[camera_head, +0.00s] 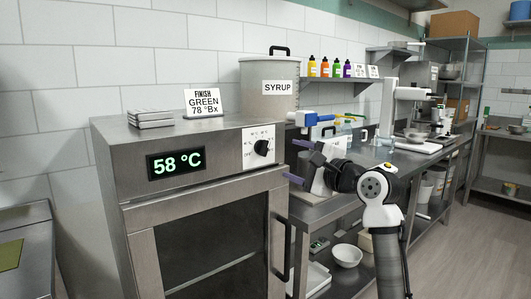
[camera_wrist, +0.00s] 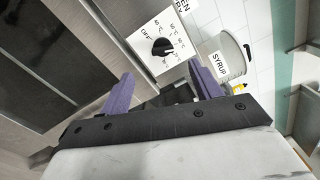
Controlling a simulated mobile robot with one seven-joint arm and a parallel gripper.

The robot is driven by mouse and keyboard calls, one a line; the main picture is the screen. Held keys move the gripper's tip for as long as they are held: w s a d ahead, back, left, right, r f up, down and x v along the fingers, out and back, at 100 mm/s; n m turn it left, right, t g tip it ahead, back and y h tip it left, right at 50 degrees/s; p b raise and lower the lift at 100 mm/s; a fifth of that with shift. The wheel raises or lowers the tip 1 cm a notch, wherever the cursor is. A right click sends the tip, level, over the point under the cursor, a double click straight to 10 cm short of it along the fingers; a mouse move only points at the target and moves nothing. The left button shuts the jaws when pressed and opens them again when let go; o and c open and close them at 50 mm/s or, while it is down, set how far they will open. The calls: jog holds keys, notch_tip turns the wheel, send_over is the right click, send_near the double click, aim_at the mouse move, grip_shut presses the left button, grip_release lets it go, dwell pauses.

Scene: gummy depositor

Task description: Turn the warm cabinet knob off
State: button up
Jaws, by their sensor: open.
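The warm cabinet (camera_head: 215,200) is a steel box with a dark glass door, and its green display (camera_head: 176,163) reads 58 °C. Its black knob (camera_head: 261,147) sits on a white dial plate at the upper right of the front. In the wrist view the knob (camera_wrist: 161,47) lies ahead of my fingers, with an OFF mark on the plate beside it. I cannot tell exactly which mark the knob points to. My gripper (camera_head: 297,161) is open and empty, its purple fingers to the right of the knob and apart from it. The fingers (camera_wrist: 161,75) also show in the wrist view.
A SYRUP pot (camera_head: 268,97), a FINISH GREEN card (camera_head: 202,103) and stacked trays (camera_head: 151,118) stand on the cabinet. The vertical door handle (camera_head: 278,245) juts out below the dial. A steel bench with equipment runs to the right.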

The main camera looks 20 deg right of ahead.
aim_at(267, 149)
jog(key=shift+m, duration=0.4)
jog(key=p+x, duration=0.1)
jog(key=x, duration=0.3)
jog(key=p+x, duration=0.1)
jog(key=x, duration=0.3)
jog(key=d+p+x, duration=0.1)
jog(key=x, duration=0.3)
jog(key=shift+w+f, duration=0.2)
jog(key=shift+w, duration=0.2)
jog(key=shift+c, duration=0.3)
jog(key=c, duration=0.9)
